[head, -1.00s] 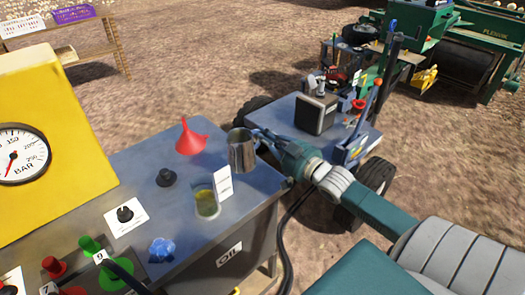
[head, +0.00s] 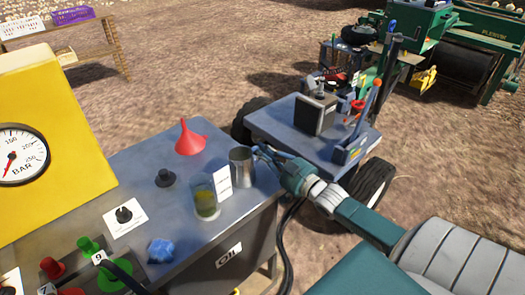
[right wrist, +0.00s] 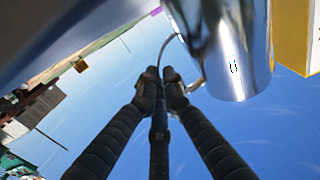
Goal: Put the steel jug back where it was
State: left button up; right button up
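The steel jug (head: 241,168) stands upright at the right end of the grey bench top (head: 130,165), just behind the white card and glass; its base appears to be on or very near the surface. My right gripper (head: 262,153) reaches in from the right at the jug's handle side. In the right wrist view, its dark fingers (right wrist: 160,80) are close together around the thin handle, and the shiny jug body (right wrist: 225,45) is beside them. The fingers look closed on the handle. My left gripper is not in view.
A glass with yellow-green liquid (head: 205,198) and a white card (head: 222,182) stand close in front of the jug. A red funnel (head: 189,140) is at its left. A black knob (head: 165,178) and blue crumpled thing (head: 160,251) are further left. A blue cart (head: 310,125) stands behind.

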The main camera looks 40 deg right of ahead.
jog(key=shift+o, duration=1.2)
jog(key=shift+r, duration=0.2)
jog(key=s, duration=1.2)
jog(key=shift+d, duration=0.4)
jog(key=shift+f, duration=0.1)
